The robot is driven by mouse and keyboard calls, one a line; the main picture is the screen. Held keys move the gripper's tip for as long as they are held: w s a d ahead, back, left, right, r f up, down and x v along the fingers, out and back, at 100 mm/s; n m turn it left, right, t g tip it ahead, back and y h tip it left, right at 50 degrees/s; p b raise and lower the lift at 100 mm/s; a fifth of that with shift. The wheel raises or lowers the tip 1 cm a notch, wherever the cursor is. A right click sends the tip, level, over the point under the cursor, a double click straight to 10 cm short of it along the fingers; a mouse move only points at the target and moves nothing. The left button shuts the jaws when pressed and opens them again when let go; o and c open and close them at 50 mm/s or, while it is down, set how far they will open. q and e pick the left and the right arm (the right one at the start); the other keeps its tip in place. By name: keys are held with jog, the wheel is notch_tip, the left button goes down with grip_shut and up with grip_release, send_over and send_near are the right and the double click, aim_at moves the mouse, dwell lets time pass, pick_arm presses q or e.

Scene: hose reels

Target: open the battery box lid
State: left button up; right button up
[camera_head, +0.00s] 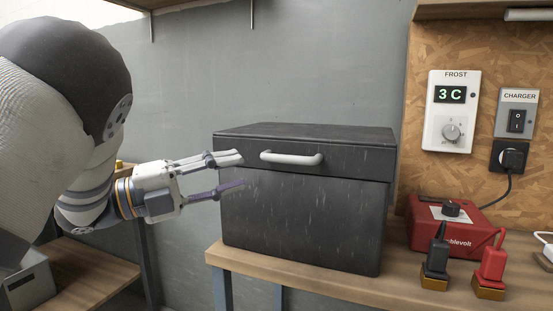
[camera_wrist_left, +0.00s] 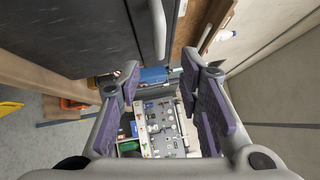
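The battery box (camera_head: 300,220) is a dark, scuffed box on the wooden bench. Its lid (camera_head: 340,135) is down and looks closed, with a pale bar handle (camera_head: 291,158) on its front. My left gripper (camera_head: 241,171) comes in from the left in front of the box's left part, fingers pointing right towards the handle. Its fingers are apart with nothing between them, one above handle level and one below, short of the handle. In the left wrist view the handle (camera_wrist_left: 158,28) runs beside the dark box (camera_wrist_left: 105,30), beyond the open fingers (camera_wrist_left: 160,68). My right gripper is not in view.
Right of the box stand a red charger unit (camera_head: 450,228) and black (camera_head: 437,255) and red (camera_head: 491,265) clamps. A thermostat (camera_head: 452,112) and charger switch (camera_head: 517,115) are on the board behind. A shelf (camera_head: 480,10) hangs above right; space above the lid is clear.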

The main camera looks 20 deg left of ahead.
aim_at(283, 161)
pick_arm(q)
jog(key=x, duration=1.1)
jog(key=shift+w+d, duration=0.1)
jog(key=shift+d, duration=0.25)
grip_shut()
